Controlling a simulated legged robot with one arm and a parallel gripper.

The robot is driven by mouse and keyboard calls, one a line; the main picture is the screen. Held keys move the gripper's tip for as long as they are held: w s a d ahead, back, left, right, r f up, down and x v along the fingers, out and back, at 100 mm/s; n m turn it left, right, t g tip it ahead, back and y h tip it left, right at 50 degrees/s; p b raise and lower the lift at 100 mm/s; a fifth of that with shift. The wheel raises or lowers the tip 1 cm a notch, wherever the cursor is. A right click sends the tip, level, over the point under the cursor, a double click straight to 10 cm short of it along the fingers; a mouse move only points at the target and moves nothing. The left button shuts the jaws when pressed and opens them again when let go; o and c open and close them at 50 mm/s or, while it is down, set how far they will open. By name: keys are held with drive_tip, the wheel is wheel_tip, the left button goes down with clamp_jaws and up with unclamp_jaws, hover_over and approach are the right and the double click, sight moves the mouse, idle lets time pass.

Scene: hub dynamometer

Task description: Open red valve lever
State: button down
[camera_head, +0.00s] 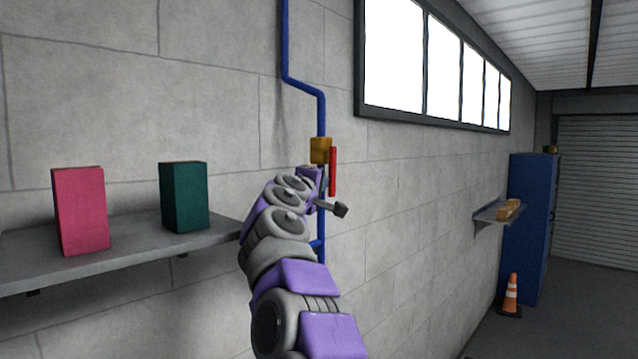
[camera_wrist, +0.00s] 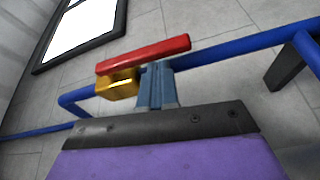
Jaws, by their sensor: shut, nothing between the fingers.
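The red valve lever (camera_head: 333,172) hangs down from a brass valve body (camera_head: 320,150) on the blue wall pipe, roughly parallel to the pipe. In the wrist view the red lever (camera_wrist: 145,54) runs across the upper middle, with the brass body (camera_wrist: 117,86) at its left end. My gripper (camera_wrist: 157,68) is shut and empty. Its blue-grey fingertips are right beside the lever's lower edge in that view; I cannot tell whether they touch it. In the head view my arm's purple wrist is just left of the lever, and the fingers are mostly hidden.
The blue pipe (camera_head: 321,112) runs down the block wall. A grey shelf (camera_head: 120,256) at left holds a pink box (camera_head: 80,210) and a green box (camera_head: 184,196). A small shelf (camera_head: 490,215), a blue cabinet (camera_head: 530,220) and a cone (camera_head: 511,295) stand at right.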

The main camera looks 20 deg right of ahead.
drive_tip(key=shift+s+a+r, duration=0.3)
drive_tip(key=shift+a+r, duration=0.05)
drive_tip(key=shift+a, duration=0.3)
drive_tip(key=shift+s+a+r, duration=0.25)
drive_tip(key=shift+a+r, duration=0.15)
drive_tip(key=shift+a, duration=0.25)
drive_tip(key=shift+s+a+r, duration=0.3)
drive_tip(key=shift+a+r, duration=0.05)
drive_tip(key=shift+a, duration=0.3)
drive_tip(key=a, duration=0.1)
drive_tip(key=s+a+r, duration=0.1)
drive_tip(key=a+r, duration=0.1)
drive_tip(key=a, duration=0.1)
drive_tip(key=shift+s+a+r, duration=0.1)
drive_tip(key=shift+s+r, duration=0.05)
drive_tip(key=shift+s, duration=0.15)
